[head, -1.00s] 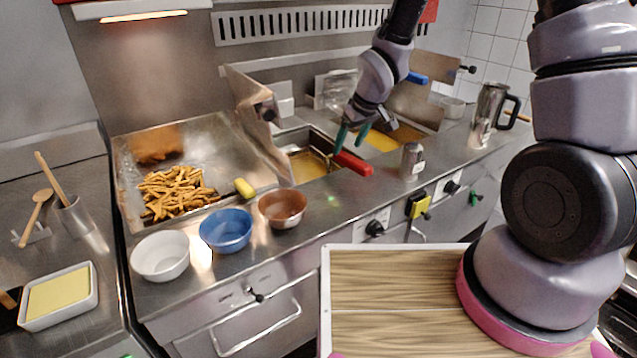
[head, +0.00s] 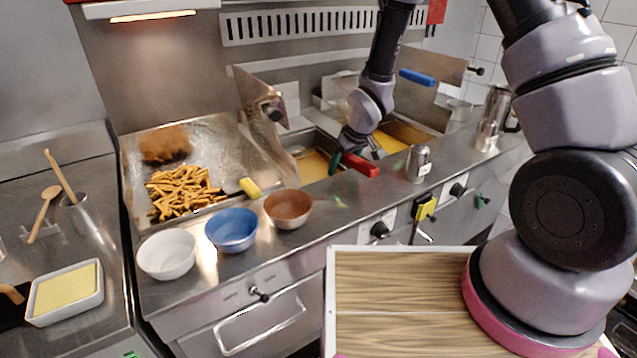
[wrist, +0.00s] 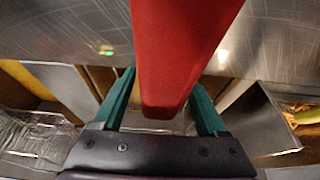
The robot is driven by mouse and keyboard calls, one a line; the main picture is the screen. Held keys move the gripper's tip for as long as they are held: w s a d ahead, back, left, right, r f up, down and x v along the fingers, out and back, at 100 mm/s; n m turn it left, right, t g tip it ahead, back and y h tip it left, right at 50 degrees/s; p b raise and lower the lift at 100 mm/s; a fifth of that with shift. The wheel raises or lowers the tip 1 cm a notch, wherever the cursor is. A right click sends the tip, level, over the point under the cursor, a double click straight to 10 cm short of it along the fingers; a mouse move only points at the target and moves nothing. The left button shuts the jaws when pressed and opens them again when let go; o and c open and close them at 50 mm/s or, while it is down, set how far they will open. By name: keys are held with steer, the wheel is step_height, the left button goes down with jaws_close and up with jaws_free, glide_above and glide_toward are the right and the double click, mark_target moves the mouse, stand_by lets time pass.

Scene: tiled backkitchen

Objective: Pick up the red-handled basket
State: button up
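The red handle (head: 360,166) of the red-handled basket reaches over the front edge of the left fryer well. The basket's own body is hard to make out behind my gripper. My gripper (head: 344,163) is low over the fryer edge, at the handle's inner end. In the wrist view the red handle (wrist: 185,45) comes down from the top, with its lower end between the two teal fingers (wrist: 162,105). The fingers stand apart, one on each side of it, and I see no clear contact.
A blue handle (head: 417,76) shows behind the right fryer well. A metal shaker (head: 418,164) stands right of the red handle. A raised metal lid (head: 262,108) stands left of the well. Bowls, including a copper one (head: 288,208), line the counter's front left.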

jaws_close()
stand_by(1.3)
